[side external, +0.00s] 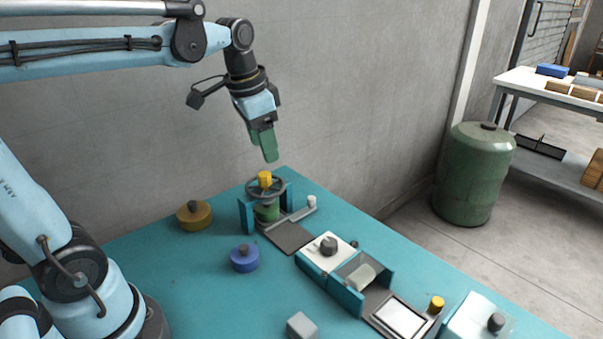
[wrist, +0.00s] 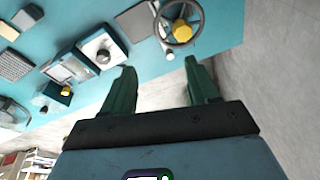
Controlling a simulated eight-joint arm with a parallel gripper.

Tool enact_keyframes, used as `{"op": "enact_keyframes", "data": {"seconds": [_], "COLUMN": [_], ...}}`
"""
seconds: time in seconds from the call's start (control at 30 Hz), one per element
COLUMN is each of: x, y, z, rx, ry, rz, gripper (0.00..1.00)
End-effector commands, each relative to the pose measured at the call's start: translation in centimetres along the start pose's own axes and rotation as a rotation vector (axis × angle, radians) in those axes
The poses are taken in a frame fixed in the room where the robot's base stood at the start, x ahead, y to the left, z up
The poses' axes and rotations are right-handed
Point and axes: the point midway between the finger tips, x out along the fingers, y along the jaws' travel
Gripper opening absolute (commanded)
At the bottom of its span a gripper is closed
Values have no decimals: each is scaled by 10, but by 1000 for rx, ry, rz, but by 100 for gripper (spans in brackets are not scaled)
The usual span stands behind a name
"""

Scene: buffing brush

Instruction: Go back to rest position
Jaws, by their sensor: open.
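My gripper (side external: 266,143) hangs from the arm above the far end of the teal table, over the handwheel fixture and clear of it. In the wrist view its two green fingers (wrist: 160,82) are spread apart with nothing between them. The handwheel (wrist: 180,22) with its yellow knob shows beyond the fingertips at the top. In the side view the same fixture has a yellow knob (side external: 265,179) on top and a green cylinder under the wheel. It stands between teal side plates.
A brown knobbed disc (side external: 194,216) and a blue one (side external: 244,258) lie on the table (side external: 190,285). A white box with a grey knob (side external: 327,252), a roller unit (side external: 362,276) and a grey block (side external: 301,326) stand nearer. A wall rises behind. A green barrel (side external: 473,172) stands on the floor.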

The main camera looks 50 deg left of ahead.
Motion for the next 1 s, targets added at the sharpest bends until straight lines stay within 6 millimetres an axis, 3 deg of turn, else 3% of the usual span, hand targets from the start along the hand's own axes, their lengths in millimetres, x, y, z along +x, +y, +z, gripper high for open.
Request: {"op": "enact_keyframes", "data": {"seconds": [0.1,0.3,0.57,0.73,1.0], "x": [11,33,50,36,-7], "y": [26,58,77,60,2], "z": [15,38,52,43,20], "rx": [-64,-172,-250,-353,-671], "ry": [105,274,390,348,187], "rz": [-28,-39,-24,-42,-125], "gripper": [59,59,58,58,58]}}
